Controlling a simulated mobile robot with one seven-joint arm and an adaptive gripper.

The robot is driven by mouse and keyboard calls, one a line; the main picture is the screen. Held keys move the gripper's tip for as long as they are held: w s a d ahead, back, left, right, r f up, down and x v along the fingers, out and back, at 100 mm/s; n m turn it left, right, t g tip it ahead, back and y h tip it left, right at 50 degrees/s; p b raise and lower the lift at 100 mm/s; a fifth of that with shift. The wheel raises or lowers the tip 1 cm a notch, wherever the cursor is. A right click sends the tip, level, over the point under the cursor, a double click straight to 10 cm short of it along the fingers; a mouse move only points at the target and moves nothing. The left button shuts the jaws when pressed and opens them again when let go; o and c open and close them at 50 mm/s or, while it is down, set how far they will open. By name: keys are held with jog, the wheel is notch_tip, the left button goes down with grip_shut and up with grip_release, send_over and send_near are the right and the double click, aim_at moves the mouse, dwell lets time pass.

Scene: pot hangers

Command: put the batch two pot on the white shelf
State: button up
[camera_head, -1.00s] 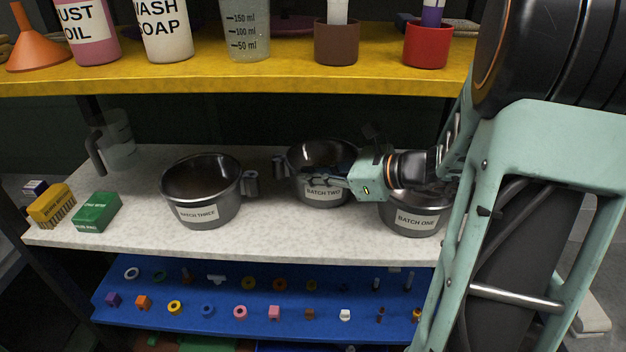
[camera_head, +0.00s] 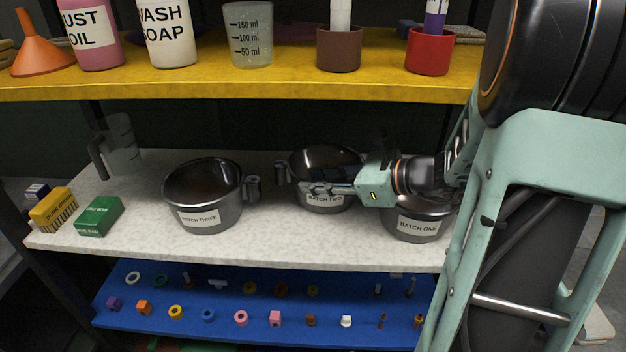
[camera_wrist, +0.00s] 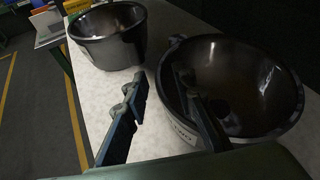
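The batch two pot (camera_head: 330,203), a dark metal pot with a white label, stands upright on the white shelf (camera_head: 130,218) between the batch three pot (camera_head: 200,190) and the batch one pot (camera_head: 418,228). Its handle (camera_head: 281,172) points left. My gripper (camera_head: 312,188) reaches in from the right across its front rim, partly covering the label. In the wrist view my gripper (camera_wrist: 160,78) is open. One finger is over the shelf outside the batch two pot (camera_wrist: 265,90), and the other overlaps its near rim and interior. Contact with the wall cannot be told.
A yellow shelf (camera_head: 200,82) with bottles and cups is close above. A blue board (camera_head: 130,308) with small parts lies below. A green box (camera_head: 98,216), a yellow box (camera_head: 53,210) and a clear jug (camera_head: 120,145) stand at left. My arm hides the right side.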

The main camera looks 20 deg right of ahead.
jog(key=v, duration=1.1)
jog(key=shift+s+f, duration=0.1)
jog(key=shift+f, duration=0.05)
